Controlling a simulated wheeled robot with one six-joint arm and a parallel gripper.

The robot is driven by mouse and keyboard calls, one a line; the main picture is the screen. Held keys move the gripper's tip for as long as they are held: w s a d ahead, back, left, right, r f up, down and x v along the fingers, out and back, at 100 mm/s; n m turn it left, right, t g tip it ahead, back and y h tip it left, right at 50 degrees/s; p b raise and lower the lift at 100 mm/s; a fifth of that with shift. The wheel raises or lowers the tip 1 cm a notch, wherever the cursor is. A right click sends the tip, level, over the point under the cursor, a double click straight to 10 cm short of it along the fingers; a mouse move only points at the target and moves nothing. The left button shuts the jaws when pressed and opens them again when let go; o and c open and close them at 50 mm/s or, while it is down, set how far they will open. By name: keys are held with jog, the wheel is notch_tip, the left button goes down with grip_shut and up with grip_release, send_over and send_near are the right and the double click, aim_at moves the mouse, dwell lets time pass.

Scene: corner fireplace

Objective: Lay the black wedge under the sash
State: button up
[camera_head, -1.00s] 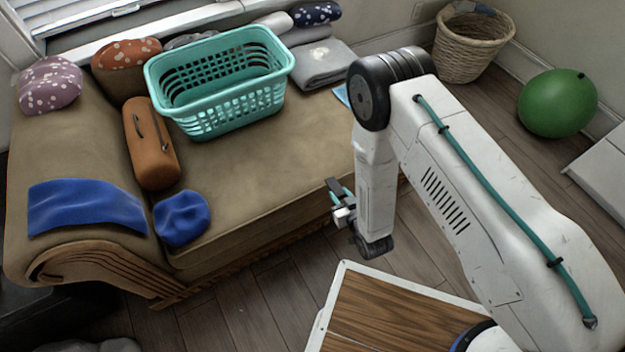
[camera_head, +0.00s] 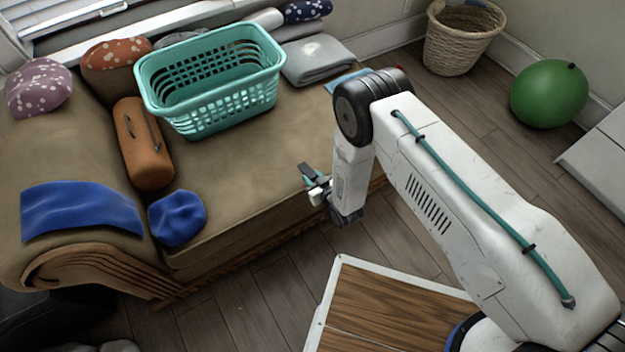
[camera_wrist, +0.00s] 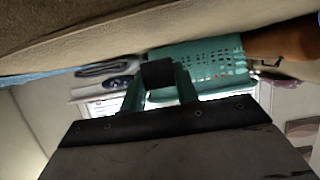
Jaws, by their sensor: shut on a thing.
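My gripper (camera_head: 314,179) is shut on the black wedge (camera_head: 307,170), beside the front edge of the sofa seat. In the wrist view the dark block of the wedge (camera_wrist: 158,73) sits between the two teal fingers. The window with its white slatted blind (camera_head: 85,14) is at the top left of the head view, behind the sofa. My gripper and the wedge are well away from the window.
A teal laundry basket (camera_head: 215,95) stands on the sofa (camera_head: 245,150) between me and the window. An orange bolster (camera_head: 146,150), blue cloths, cushions and folded grey fabric (camera_head: 318,62) lie around it. A wicker basket (camera_head: 455,45) and green ball (camera_head: 548,94) are at the right.

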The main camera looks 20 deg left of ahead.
jog(key=shift+w+a, duration=0.15)
jog(key=shift+w, duration=0.2)
jog(key=shift+w+a+f, duration=0.1)
jog(key=shift+f, duration=0.8)
jog(key=shift+w+a+f, duration=0.1)
jog(key=shift+f, duration=0.8)
jog(key=shift+f, duration=0.15)
jog(key=o, duration=1)
jog(key=shift+c, duration=0.2)
